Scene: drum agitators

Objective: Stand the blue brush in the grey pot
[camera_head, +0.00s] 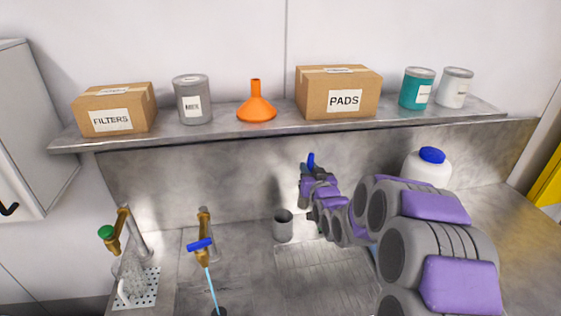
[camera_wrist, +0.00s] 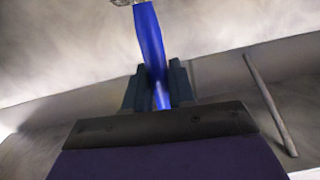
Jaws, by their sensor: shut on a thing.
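My gripper (camera_head: 308,178) is shut on the blue brush (camera_wrist: 150,45), and the blue handle runs between the fingers in the wrist view. A pale tip, blurred, shows at the handle's far end at the top of that view. In the head view only a short blue piece of the brush (camera_head: 311,160) shows above the fingers. The grey pot (camera_head: 283,230) stands upright on the metal worktop, below and a little left of my gripper. The gripper and brush are apart from it. The pot's inside is mostly dark.
A shelf (camera_head: 235,134) above holds boxes, cans and an orange funnel (camera_head: 256,104). A blue-handled tap (camera_head: 202,243) with a light blue stream below stands left of the pot. A green-topped tap (camera_head: 108,234) is farther left. A white jug (camera_head: 425,172) is behind my arm.

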